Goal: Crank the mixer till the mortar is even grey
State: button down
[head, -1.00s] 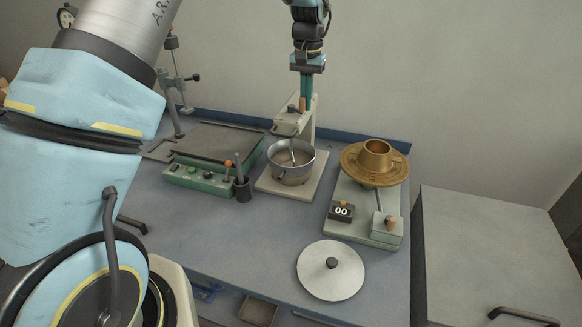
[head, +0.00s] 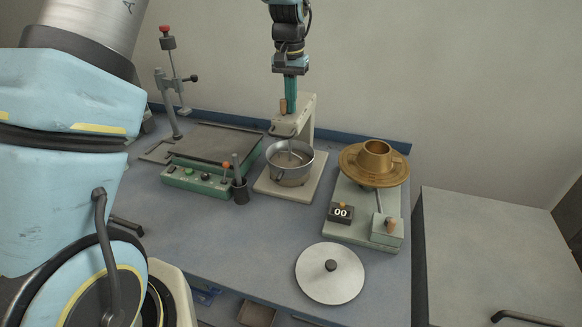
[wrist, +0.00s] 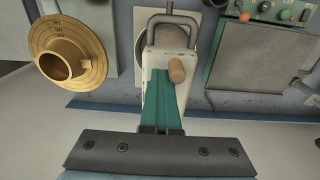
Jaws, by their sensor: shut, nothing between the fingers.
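The mixer (head: 308,115) is a cream stand on a pale base, with a metal bowl (head: 290,177) under its head and a stirring rod in the bowl. The mortar (head: 288,160) looks grey-brown; its evenness is too small to judge. A wooden crank knob (head: 283,105) stands on top of the mixer head; it also shows in the wrist view (wrist: 177,70). My gripper (head: 290,108) is shut, its teal fingers pointing down right beside the knob. In the wrist view the fingers (wrist: 159,72) lie just left of the knob, not around it. Whether they touch it is unclear.
To the right stands a brass dish on a flow table (head: 370,180) with a counter reading 00. A round lid (head: 330,285) lies in front. The bench front-left is clear.

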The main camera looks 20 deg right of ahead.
jog(key=a, duration=0.2)
jog(key=w+a, duration=0.1)
jog(key=shift+f+y, duration=0.25)
jog(key=shift+y, duration=0.05)
jog(key=shift+a+r, duration=0.2)
jog(key=shift+a, duration=0.3)
jog(key=shift+w+p, duration=0.6)
jog(key=shift+w, duration=0.3)
jog(key=w+d+p, duration=0.1)
jog(key=w+d, duration=0.2)
jog(key=w, duration=0.1)
jog(key=shift+d, duration=0.3)
jog(key=c, duration=1)
grip_release()
jog(key=shift+c, duration=0.2)
